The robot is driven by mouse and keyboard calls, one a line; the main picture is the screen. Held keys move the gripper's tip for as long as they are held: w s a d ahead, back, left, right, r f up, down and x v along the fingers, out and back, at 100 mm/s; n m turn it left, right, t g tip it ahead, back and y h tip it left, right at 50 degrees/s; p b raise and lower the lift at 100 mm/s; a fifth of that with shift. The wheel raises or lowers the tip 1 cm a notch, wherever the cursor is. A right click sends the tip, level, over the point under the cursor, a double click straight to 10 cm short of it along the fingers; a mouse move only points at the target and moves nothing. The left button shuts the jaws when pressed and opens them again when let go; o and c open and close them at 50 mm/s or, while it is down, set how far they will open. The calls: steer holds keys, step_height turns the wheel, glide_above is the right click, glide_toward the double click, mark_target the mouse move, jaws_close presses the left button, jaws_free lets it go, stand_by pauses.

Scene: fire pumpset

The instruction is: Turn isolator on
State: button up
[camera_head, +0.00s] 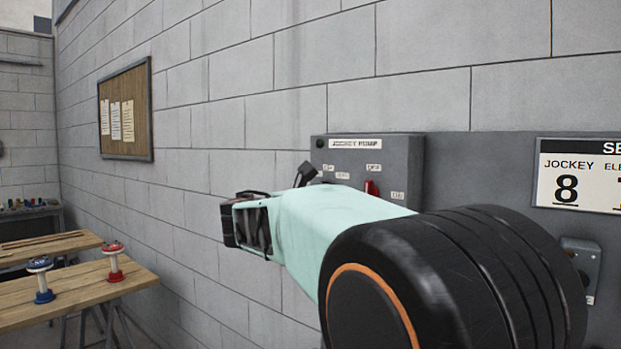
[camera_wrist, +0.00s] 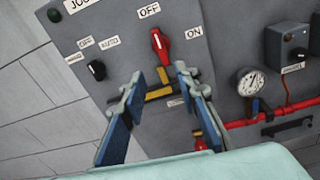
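The isolator is a red handle (camera_wrist: 160,45) on the grey jockey pump panel (camera_wrist: 130,70). In the wrist view it points up toward the OFF label (camera_wrist: 149,10). The ON label (camera_wrist: 193,32) is to its right. The handle (camera_head: 371,188) also shows in the head view, just above my arm. My gripper (camera_wrist: 160,80) is open, its two fingers apart with nothing between them. In the picture its tips lie just below the handle, one to each side; I see no contact. In the head view my arm hides most of the gripper.
A black selector knob (camera_wrist: 96,70) is left of the handle. A pressure gauge (camera_wrist: 252,82) and red pipe (camera_wrist: 285,112) are to the right, near a smaller grey box (camera_wrist: 288,45). A wooden bench (camera_head: 90,285) with two spool-like items stands far left.

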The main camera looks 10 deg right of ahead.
mark_target(367, 188)
steer(key=shift+n+h, duration=0.3)
steer(key=shift+h, duration=0.1)
steer(key=x, duration=0.3)
steer(key=r+p+x, duration=0.1)
steer(key=x, duration=0.3)
steer(key=r+p+x, duration=0.1)
steer(key=x, duration=0.3)
steer(key=shift+d, duration=0.15)
steer(key=shift+s, duration=0.1)
jaws_close()
